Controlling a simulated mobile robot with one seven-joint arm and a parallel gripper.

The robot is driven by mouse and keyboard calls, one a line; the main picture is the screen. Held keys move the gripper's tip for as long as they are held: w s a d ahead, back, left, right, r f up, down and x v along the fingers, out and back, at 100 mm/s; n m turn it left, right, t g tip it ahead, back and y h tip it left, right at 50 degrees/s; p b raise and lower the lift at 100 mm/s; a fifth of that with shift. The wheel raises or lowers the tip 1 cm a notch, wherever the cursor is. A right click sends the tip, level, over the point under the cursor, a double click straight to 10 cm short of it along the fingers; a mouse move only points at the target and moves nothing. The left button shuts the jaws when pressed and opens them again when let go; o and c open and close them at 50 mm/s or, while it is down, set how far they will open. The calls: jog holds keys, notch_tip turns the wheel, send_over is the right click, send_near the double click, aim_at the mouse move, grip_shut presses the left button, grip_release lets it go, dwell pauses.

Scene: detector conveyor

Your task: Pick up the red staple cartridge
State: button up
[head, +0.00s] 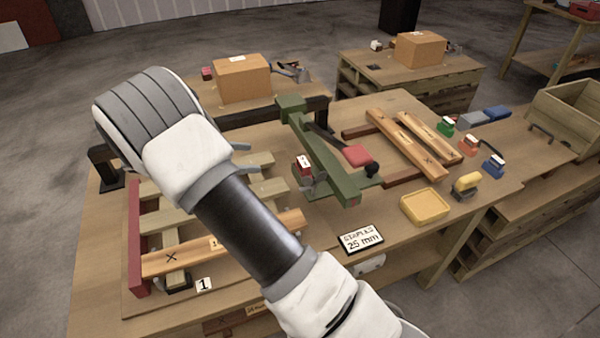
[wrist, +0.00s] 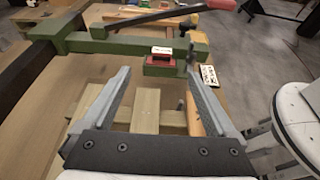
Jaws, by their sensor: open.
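A small red cartridge with a white label (head: 304,166) sits at the side of the green stapling press (head: 326,160). In the wrist view the red cartridge (wrist: 160,62) is just ahead, between and beyond the fingertips. My gripper (head: 251,156) is open and empty, left of the cartridge and apart from it, over the wooden slats. In the wrist view my gripper's fingers (wrist: 158,74) are spread wide with nothing between them. An orange-red labelled block (head: 468,146) stands at the right of the table, between a green block (head: 446,126) and a blue block (head: 493,167).
The press's lever has a red pad (head: 358,155) and rises over the cartridge's far side in the wrist view. A "STAPLES 25 mm" sign (head: 361,239) and a yellow tray (head: 425,206) lie at the front. A slatted pallet (head: 190,225) lies under my arm.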

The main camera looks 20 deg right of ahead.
aim_at(299, 163)
jog(key=shift+s+f+x, duration=0.1)
jog(key=shift+f+x, duration=0.05)
jog(key=shift+x, duration=2.6)
jog(key=shift+s+f+x, duration=0.1)
jog(key=shift+f+x, duration=0.1)
jog(key=shift+x, duration=2.55)
jog(key=shift+s+f+x, duration=0.1)
jog(key=shift+f+x, duration=0.05)
jog(key=shift+x, duration=2.65)
jog(key=shift+a, duration=0.25)
grip_shut()
